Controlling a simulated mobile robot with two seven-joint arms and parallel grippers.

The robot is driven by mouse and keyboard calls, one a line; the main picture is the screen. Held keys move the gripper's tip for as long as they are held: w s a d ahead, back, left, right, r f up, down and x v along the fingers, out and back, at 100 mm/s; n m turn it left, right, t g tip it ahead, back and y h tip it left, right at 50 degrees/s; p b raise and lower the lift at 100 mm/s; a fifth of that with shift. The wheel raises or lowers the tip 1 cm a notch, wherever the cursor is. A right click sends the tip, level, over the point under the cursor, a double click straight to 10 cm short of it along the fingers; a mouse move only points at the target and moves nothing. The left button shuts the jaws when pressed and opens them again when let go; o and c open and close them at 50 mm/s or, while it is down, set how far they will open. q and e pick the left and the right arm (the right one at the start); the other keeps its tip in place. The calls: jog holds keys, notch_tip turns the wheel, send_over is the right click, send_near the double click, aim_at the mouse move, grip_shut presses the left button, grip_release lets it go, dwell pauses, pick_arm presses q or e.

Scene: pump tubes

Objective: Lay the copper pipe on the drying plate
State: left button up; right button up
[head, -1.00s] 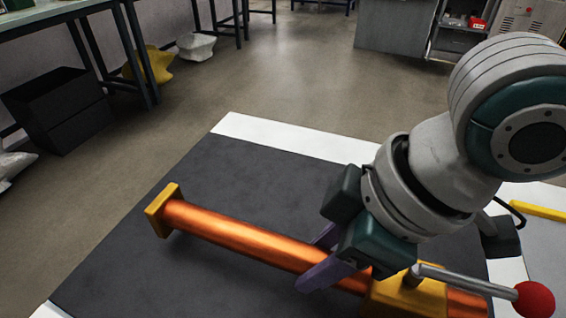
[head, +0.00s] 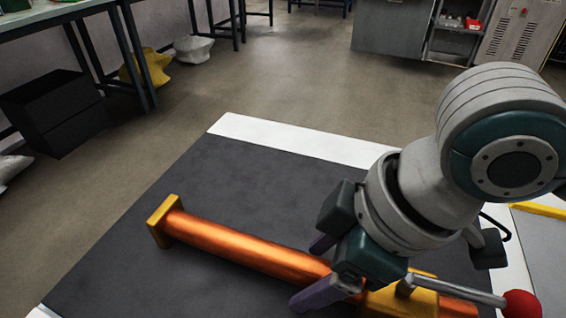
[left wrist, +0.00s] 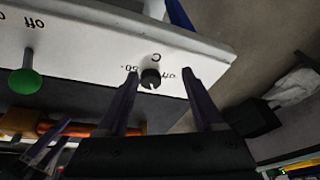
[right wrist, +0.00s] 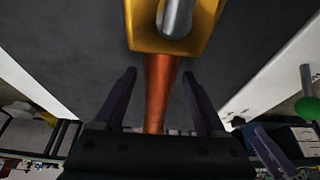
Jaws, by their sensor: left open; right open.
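The copper pipe (head: 245,248) lies along the dark top of the drying plate (head: 290,190) in the head view. It has a yellow end piece (head: 163,220) and a yellow valve block with a red-ball lever (head: 522,304). My right gripper (head: 319,270) is open with its fingers on either side of the pipe. The right wrist view shows the pipe (right wrist: 157,85) between the spread fingers. My left gripper (left wrist: 160,76) is open and empty in front of the plate's white side, by a black knob (left wrist: 151,79); it is out of the head view.
A green knob (left wrist: 26,82) marked "off" sticks out of the white side. A black crate (head: 55,110) and workbench (head: 60,20) stand at the left in the head view. The floor beyond the plate is clear.

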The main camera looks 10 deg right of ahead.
pick_arm(q)
notch_tip(320, 180, up, 4)
jog(key=p, duration=0.4)
jog(key=shift+r, duration=0.15)
pick_arm(e)
jog(key=v, duration=1.2)
jog(key=shift+r, duration=0.2)
jog(key=shift+a, duration=0.15)
